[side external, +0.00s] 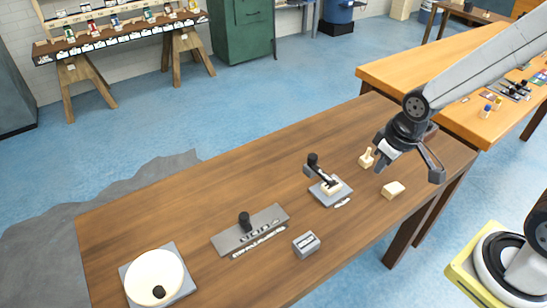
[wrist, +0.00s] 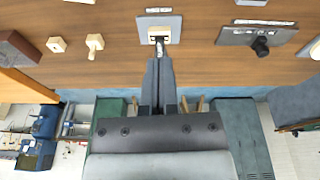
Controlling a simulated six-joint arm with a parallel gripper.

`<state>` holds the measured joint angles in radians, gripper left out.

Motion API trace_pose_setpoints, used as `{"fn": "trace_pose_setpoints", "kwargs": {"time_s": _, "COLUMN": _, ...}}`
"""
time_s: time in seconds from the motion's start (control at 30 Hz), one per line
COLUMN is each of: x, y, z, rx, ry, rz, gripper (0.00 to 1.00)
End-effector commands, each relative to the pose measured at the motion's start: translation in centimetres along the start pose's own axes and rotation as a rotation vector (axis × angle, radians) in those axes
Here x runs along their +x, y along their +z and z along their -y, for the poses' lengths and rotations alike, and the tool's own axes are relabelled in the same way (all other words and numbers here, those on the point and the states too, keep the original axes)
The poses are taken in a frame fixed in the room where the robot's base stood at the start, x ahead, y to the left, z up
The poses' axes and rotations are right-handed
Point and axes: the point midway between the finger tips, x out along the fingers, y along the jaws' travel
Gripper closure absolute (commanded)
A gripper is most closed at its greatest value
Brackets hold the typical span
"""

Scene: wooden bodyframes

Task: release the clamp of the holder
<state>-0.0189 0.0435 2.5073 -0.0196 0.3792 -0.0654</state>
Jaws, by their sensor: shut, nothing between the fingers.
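The holder (side external: 341,198) is a small grey plate on the brown table, with a pale block (side external: 331,188) on it. Its toggle clamp has a black-tipped handle (side external: 313,160) standing up at the back left, and a dark arm reaches down onto the block. My gripper (side external: 380,161) is shut and empty, above the table to the right of the holder. In the wrist view its fingers (wrist: 160,62) lie just below the holder; the clamp handle is not clear there.
A pegged wooden piece (side external: 367,159) and a plain wooden block (side external: 393,190) lie near my gripper. A grey plate with a black knob (side external: 233,239), a grey box (side external: 306,244) and a round white disc (side external: 150,272) lie to the left. The table's back left is clear.

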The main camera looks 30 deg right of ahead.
Motion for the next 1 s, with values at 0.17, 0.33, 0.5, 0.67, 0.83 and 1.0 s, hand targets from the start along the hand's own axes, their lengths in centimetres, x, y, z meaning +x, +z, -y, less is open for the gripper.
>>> {"fn": "trace_pose_setpoints", "kwargs": {"time_s": 0.17, "x": 0.7, "y": -2.2, "z": 0.7, "rx": -0.179, "ry": 0.003, "rz": 0.038, "gripper": 1.0}}
{"fn": "trace_pose_setpoints", "kwargs": {"time_s": 0.33, "x": 1.8, "y": -4.8, "z": 1.5, "rx": -0.408, "ry": 0.007, "rz": 0.086, "gripper": 1.0}}
{"fn": "trace_pose_setpoints", "kwargs": {"time_s": 0.5, "x": 3.1, "y": -7.4, "z": 2.7, "rx": -0.65, "ry": 0.01, "rz": 0.139, "gripper": 1.0}}
{"fn": "trace_pose_setpoints", "kwargs": {"time_s": 0.67, "x": 4.5, "y": -9.7, "z": 3.8, "rx": -0.875, "ry": 0.011, "rz": 0.19, "gripper": 1.0}}
{"fn": "trace_pose_setpoints", "kwargs": {"time_s": 0.83, "x": 6.1, "y": -11.9, "z": 5.2, "rx": -1.107, "ry": 0.01, "rz": 0.248, "gripper": 1.0}}
{"fn": "trace_pose_setpoints", "kwargs": {"time_s": 1.0, "x": 7.6, "y": -13.6, "z": 6.5, "rx": -1.306, "ry": 0.009, "rz": 0.301, "gripper": 1.0}}
